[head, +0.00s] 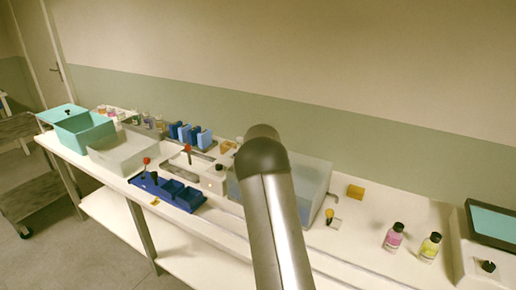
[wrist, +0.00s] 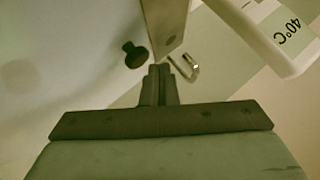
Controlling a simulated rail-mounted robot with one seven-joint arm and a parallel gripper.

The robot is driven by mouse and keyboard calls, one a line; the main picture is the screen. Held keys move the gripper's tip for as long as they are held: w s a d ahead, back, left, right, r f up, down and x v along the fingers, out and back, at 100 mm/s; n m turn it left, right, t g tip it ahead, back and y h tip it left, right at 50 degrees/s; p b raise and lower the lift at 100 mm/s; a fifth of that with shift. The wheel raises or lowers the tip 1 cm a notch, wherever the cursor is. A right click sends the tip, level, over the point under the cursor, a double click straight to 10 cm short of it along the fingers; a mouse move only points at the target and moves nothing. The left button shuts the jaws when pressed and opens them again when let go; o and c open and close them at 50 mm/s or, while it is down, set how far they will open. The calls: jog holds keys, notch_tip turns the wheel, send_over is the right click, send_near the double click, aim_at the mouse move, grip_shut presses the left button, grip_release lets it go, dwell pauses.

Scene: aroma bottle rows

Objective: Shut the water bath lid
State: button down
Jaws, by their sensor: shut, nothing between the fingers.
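In the head view, a grey-blue box-like body (head: 311,182) stands on the bench, partly hidden behind my arm. It looks like the water bath, but I cannot tell its lid's angle there. In the wrist view, a pale panel (wrist: 60,45) with a black knob (wrist: 135,54) fills the left, and a narrow brownish edge piece (wrist: 165,28) stands beside the knob. A white part (wrist: 262,35) labelled 40°C is at upper right. My gripper (wrist: 158,72) is shut and empty, its tips close to the knob and edge piece; contact is unclear. The head view hides it.
A bent metal hook (wrist: 186,68) lies right of my fingertips.

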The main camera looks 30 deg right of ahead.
jog(key=shift+w+a+f, duration=0.1)
jog(key=shift+f, duration=0.6)
jog(key=shift+f, duration=0.1)
jog(key=s+a+r, duration=0.1)
jog(key=a+r, duration=0.1)
jog(key=r, duration=0.4)
jog(key=s+a+r+p, duration=0.1)
jog(key=s+a+r, duration=0.1)
jog(key=r, duration=0.4)
jog(key=shift+a, duration=0.85)
